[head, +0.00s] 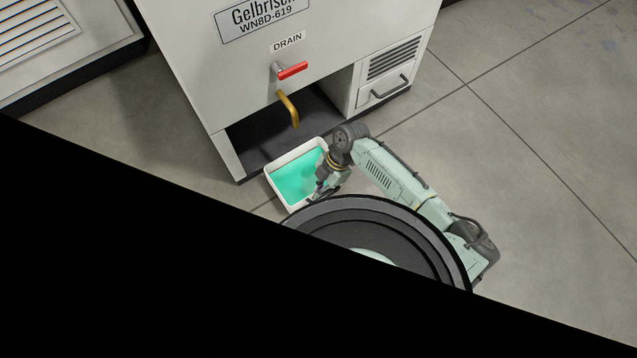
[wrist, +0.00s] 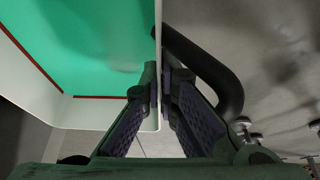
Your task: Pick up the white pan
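The white pan (head: 272,187) stands in front of the machine's open bay and holds green liquid (head: 297,178). In the wrist view the pan's white wall (wrist: 98,113) runs up between my fingers. My gripper (head: 317,192) is at the pan's right near side. In the wrist view my gripper (wrist: 160,88) has one finger inside the pan and one outside, closed in on the thin wall. A black curved handle (wrist: 222,80) shows just outside that wall. Whether the pan is off the floor cannot be told.
The white machine (head: 215,75) stands behind the pan, with a red drain lever (head: 292,70) and a brass spout (head: 290,108) above the bay. My round base hides the floor nearest the pan. Grey floor (head: 540,190) is clear to the right.

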